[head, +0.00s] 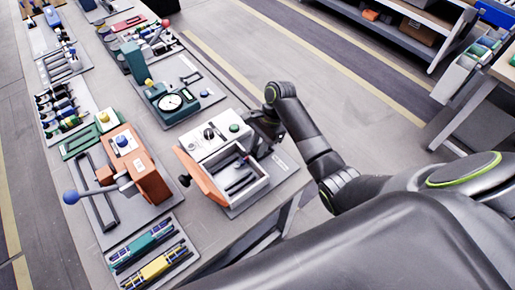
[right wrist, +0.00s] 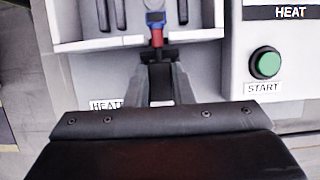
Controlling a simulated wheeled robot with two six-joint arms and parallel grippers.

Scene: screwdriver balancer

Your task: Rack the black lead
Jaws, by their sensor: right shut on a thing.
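My right gripper (head: 266,128) is at the right side of a white open-topped box (head: 213,152) on the bench. In the right wrist view my right gripper (right wrist: 161,62) is shut on a small red and blue piece (right wrist: 156,36) at the box's near wall. Its gripped part is hidden between the fingers. Dark strips (head: 240,182) lie inside the box's tray. I cannot tell which thing is the black lead; none shows clearly as one. My left gripper is out of view.
The box has an orange lid (head: 199,176) standing open and a green START button (right wrist: 266,63). An orange block fixture (head: 150,178) with a blue-knobbed lever and a green dial gauge unit (head: 172,101) stand close by. A rack of coloured handles (head: 62,112) lies farther left.

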